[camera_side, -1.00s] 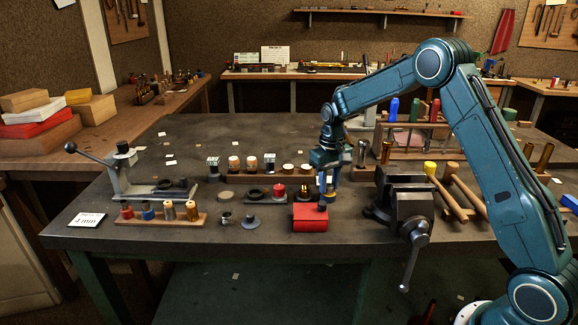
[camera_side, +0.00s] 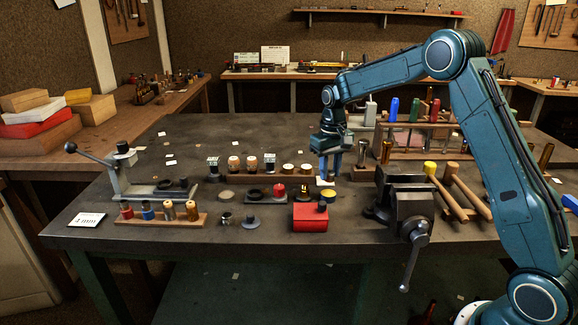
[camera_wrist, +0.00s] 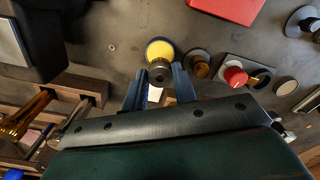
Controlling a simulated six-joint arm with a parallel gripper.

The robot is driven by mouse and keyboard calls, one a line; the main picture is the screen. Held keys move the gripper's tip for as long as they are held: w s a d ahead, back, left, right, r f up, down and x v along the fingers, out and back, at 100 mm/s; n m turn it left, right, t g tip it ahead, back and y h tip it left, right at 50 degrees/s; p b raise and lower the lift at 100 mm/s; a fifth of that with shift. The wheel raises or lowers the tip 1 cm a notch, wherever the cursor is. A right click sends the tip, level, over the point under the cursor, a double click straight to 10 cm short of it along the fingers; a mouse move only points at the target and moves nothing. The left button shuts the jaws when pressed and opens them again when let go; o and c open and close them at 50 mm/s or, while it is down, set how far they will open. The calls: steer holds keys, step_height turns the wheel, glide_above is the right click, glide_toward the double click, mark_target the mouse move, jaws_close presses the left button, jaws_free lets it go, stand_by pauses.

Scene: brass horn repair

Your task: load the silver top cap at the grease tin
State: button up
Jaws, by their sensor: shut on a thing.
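My gripper (camera_side: 330,174) is above the bench, just behind the grease tin. In the wrist view the gripper (camera_wrist: 158,82) is shut on a small round dark-grey metal part, which I take as the silver top cap (camera_wrist: 159,72). The cap is hard to make out in the side view. The grease tin (camera_side: 328,195) is a small round tin with yellow grease inside a dark blue rim. In the wrist view the tin (camera_wrist: 160,48) lies just beyond the cap, which partly overlaps its edge in the picture.
A red box (camera_side: 310,217) stands in front of the tin. A vise (camera_side: 405,200) is close on the right, with mallets (camera_side: 450,190) beyond it. A tray with a red knob (camera_side: 279,190) is to the left. A spool rack (camera_side: 160,218) and lever press (camera_side: 125,170) stand farther left.

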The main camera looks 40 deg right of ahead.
steer(key=shift+r, duration=1.35)
steer(key=s+a, duration=0.1)
steer(key=a, duration=0.3)
steer(key=s+a, duration=0.1)
steer(key=a, duration=0.4)
steer(key=s+a+r, duration=0.1)
steer(key=s+a, duration=0.1)
steer(key=a, duration=0.2)
steer(key=shift+a, duration=0.35)
steer(key=shift+w+d, duration=0.1)
